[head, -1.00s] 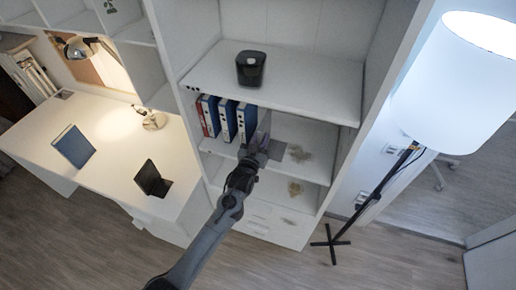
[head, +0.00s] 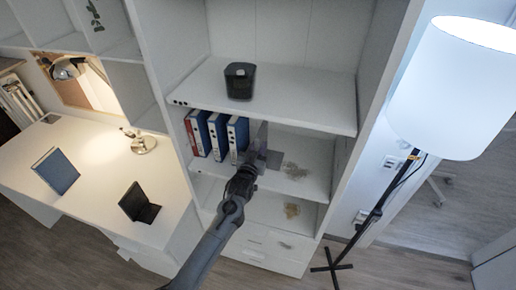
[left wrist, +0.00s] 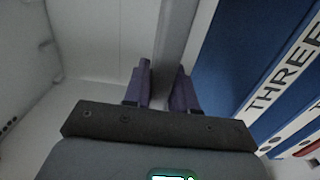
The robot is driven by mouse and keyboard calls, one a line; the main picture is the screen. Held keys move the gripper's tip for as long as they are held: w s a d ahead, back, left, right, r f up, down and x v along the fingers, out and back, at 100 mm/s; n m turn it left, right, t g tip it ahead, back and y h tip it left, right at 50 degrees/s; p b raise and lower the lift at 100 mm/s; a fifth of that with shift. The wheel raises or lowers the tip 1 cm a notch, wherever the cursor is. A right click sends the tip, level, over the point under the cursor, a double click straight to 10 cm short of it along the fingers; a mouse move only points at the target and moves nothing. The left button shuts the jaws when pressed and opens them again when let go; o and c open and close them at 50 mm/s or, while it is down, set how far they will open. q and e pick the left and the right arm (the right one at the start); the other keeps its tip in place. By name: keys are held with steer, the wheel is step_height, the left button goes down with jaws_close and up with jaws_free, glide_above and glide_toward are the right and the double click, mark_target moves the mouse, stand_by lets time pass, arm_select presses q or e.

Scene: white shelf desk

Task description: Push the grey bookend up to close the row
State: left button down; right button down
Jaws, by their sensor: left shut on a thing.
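The grey bookend (head: 262,137) stands upright on the middle shelf, just right of the binder row. Its flat base plate (head: 274,159) shows to its right. The row holds a red binder (head: 190,133) and several blue ones, the rightmost blue binder (head: 238,136) being nearest the bookend. My left gripper (head: 254,161) is at the bookend's front edge. In the left wrist view the purple fingers (left wrist: 163,88) are shut on the bookend's upright plate (left wrist: 177,40). A blue binder marked THREE (left wrist: 245,55) is to its right, with a narrow gap showing between.
A black device (head: 240,80) stands on the shelf board above. A floor lamp (head: 455,90) stands right of the shelf. A desk (head: 95,165) is at the left.

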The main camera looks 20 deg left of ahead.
stand_by(0.3)
arm_select(q)
steer(key=c, duration=0.9)
jaws_free()
steer(key=shift+o, duration=0.4)
steer(key=shift+f, duration=0.15)
steer(key=s, duration=1)
steer(key=shift+s+d+p, duration=0.35)
